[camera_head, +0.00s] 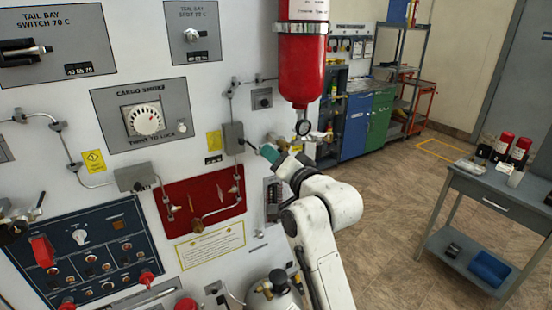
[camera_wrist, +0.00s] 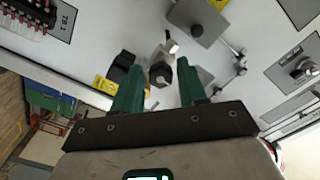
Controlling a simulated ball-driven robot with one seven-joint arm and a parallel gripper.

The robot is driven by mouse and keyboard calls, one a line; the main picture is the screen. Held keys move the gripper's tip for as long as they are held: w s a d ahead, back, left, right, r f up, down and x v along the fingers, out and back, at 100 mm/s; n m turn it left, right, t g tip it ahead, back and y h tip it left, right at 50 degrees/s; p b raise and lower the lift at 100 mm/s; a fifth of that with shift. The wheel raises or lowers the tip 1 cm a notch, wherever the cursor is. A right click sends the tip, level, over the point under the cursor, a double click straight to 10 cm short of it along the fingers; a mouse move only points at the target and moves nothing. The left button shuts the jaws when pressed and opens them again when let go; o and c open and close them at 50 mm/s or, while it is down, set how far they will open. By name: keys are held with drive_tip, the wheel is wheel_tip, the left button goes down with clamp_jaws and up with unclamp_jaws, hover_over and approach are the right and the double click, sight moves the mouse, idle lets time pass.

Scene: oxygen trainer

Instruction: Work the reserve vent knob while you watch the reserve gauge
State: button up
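My gripper (camera_head: 268,152) is up near the white panel, just right of a grey box with a lever (camera_head: 233,138). In the wrist view my gripper (camera_wrist: 156,62) has its two green fingers spread apart with nothing held. A dark round knob (camera_wrist: 160,75) shows between the fingers; I cannot read a label to tell if it is the reserve vent knob. Whether the fingers touch it cannot be told. In the head view the knob is not clearly seen behind my gripper. I cannot pick out a gauge marked reserve in either view.
A red cylinder (camera_head: 302,65) hangs above my gripper. A red plate with pipe fittings (camera_head: 203,202) and a dark switch panel (camera_head: 90,250) are at left. A terminal block (camera_wrist: 30,12) shows in the wrist view. A grey cart (camera_head: 490,200) stands right; the floor between is clear.

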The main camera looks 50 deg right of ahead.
drive_tip(key=shift+o, duration=0.9)
drive_tip(key=b+v, duration=0.3)
drive_tip(key=v, duration=0.7)
drive_tip(key=shift+s, duration=0.4)
drive_tip(key=shift+a, duration=0.15)
